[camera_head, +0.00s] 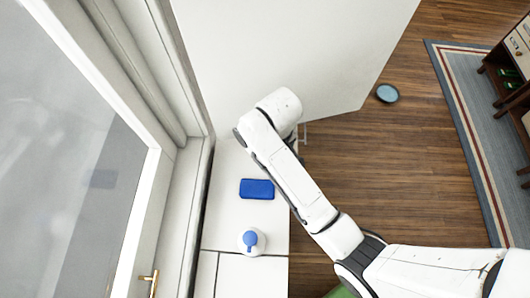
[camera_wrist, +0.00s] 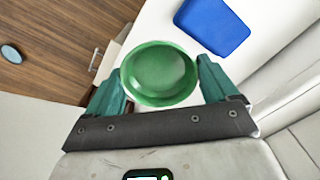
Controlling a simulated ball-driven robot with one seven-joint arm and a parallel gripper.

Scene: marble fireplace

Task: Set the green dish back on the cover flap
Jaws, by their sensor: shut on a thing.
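The green dish (camera_wrist: 160,72) is a round, shallow bowl, seen in the wrist view between the teal fingers of my gripper (camera_wrist: 160,66). My gripper is shut on it, a finger on either side, with its open side toward the camera. A white surface (camera_wrist: 158,22) lies beyond the dish; I cannot tell whether the dish touches it. In the head view my arm's wrist hides the gripper and dish at the far end of the white ledge (camera_head: 233,182). I cannot tell which part of the ledge is the cover flap.
A blue box (camera_head: 257,189) lies on the ledge, also in the wrist view (camera_wrist: 213,25). A white bottle with a blue top (camera_head: 251,241) stands nearer. A window frame (camera_head: 145,205) borders the left; a large white panel (camera_head: 290,50) stands behind. A blue round dish (camera_head: 387,93) lies on the floor.

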